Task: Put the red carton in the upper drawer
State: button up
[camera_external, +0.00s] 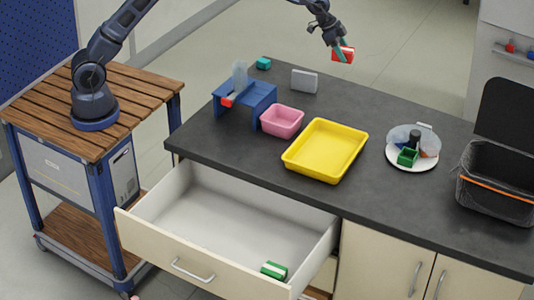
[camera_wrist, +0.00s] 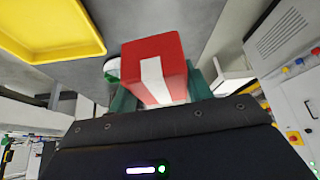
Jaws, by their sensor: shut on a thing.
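The red carton (camera_external: 345,53) has a white stripe and is held up above the far side of the dark counter. It also shows large in the wrist view (camera_wrist: 153,66). My gripper (camera_external: 340,50) is shut on the carton, with its green fingers on either side of it. The upper drawer (camera_external: 200,210) is pulled out at the counter's front left. A green and white carton (camera_external: 274,270) lies in its front right corner; the rest of its floor is bare.
A yellow tray (camera_external: 325,150), a pink bin (camera_external: 282,121) and a small blue stand (camera_external: 245,97) are on the counter. A grey box (camera_external: 304,81) and a teal block (camera_external: 263,63) stand behind them. A plate with items (camera_external: 412,148) and a black open bin (camera_external: 497,180) are at right.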

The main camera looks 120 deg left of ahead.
aim_at(345, 51)
notch_tip(345, 51, up, 4)
jog(key=shift+f, duration=0.25)
jog(key=w+d+m+h, duration=0.15)
jog(key=w+d, duration=0.25)
jog(key=d, duration=1.2)
jog(key=w+d+m, duration=0.2)
jog(key=w+d, duration=0.1)
jog(key=d, duration=1.4)
jog(key=s+d+m+h, duration=0.1)
jog(key=s+d, duration=0.2)
jog(key=d, duration=0.9)
jog(key=s+d+m, duration=0.1)
jog(key=s+d, duration=0.2)
jog(key=d, duration=0.8)
jog(key=s+d+m+h, duration=0.1)
jog(key=s+d, duration=0.2)
jog(key=d, duration=0.9)
jog(key=f, duration=4.7)
jog(key=shift+w+a+f, duration=0.2)
jog(key=shift+w, duration=0.05)
jog(key=shift+f, duration=0.1)
